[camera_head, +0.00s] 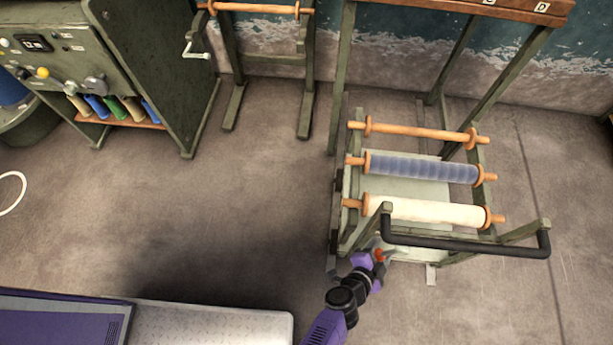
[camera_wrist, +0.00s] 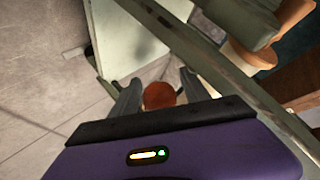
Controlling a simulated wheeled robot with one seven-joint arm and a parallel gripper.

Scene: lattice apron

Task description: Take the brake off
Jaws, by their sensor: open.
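A red-orange knob (camera_head: 379,254), which looks like the brake's handle, is at the near left corner of the green roll cart (camera_head: 425,186), below the black push handle (camera_head: 465,245). My gripper (camera_head: 376,262) is right at the knob. In the wrist view the knob (camera_wrist: 158,95) shows round between the two grey fingers of my gripper (camera_wrist: 159,84), which are apart on either side of it. Whether a finger touches it I cannot tell. The knob's lower part and any lever under it are hidden by my gripper.
The cart carries a bare wooden roller (camera_head: 420,132), a blue roll (camera_head: 420,168) and a cream roll (camera_head: 425,210). A green control cabinet (camera_head: 150,80) and a stand with a crank (camera_head: 198,50) are at the back left.

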